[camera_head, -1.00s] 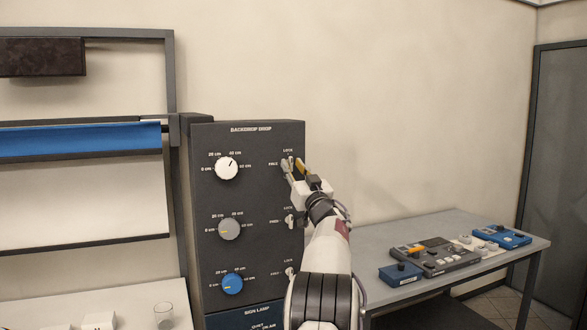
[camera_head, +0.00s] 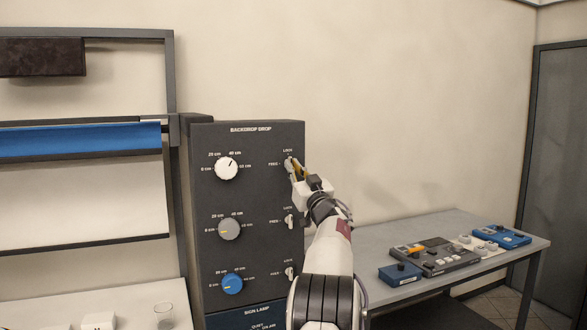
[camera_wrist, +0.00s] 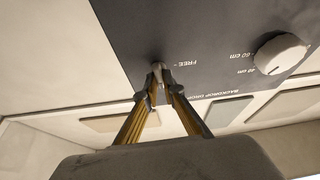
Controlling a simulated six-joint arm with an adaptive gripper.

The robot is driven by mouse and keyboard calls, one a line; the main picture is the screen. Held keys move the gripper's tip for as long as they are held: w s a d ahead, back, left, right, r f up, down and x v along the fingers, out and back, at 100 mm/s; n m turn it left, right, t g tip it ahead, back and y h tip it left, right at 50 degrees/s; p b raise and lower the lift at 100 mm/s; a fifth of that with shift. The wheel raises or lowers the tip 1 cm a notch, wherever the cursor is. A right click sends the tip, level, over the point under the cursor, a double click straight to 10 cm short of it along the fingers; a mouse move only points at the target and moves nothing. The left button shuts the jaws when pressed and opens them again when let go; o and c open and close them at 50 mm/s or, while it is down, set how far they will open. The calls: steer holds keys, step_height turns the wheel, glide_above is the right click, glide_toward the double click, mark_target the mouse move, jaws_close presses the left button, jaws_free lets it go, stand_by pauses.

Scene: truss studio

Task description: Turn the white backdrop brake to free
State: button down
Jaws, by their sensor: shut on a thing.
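The dark backdrop drop panel (camera_head: 262,190) stands upright in the middle of the head view. Its top row has a white dial (camera_head: 227,168) and, to the right, a small brake lever with LOCK marked above and FREE to its left. The lever's exact angle is hard to tell.
Below are a grey dial (camera_head: 229,229) with its brake lever (camera_head: 289,221) and a blue dial (camera_head: 232,284) with its lever (camera_head: 289,272). A grey table (camera_head: 380,238) with control boxes stands at the right. A glass (camera_head: 163,315) stands lower left.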

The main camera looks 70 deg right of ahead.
steer(key=shift+r+n+t+y, duration=0.1)
steer(key=shift+n+t+y, duration=0.4)
steer(key=shift+n, duration=0.85)
steer(key=shift+n+t+y, duration=0.15)
steer(key=shift+n+y, duration=0.6)
steer(key=shift+n, duration=0.55)
steer(key=shift+r+n+t+y, duration=0.1)
steer(key=shift+n+t+y, duration=0.4)
steer(key=shift+n, duration=0.85)
steer(key=shift+d+n+y, duration=0.1)
steer(key=shift+n+y, duration=0.35)
steer(key=shift+n, duration=0.45)
steer(key=c, duration=2.2)
jaws_free()
steer(key=shift+o, duration=0.2)
steer(key=shift+f, duration=0.1)
steer(key=shift+s+f, duration=0.2)
steer(key=shift+s, duration=0.15)
steer(key=v, duration=1.1)
steer(key=shift+s+a+r, duration=0.1)
steer(key=shift+a, duration=0.15)
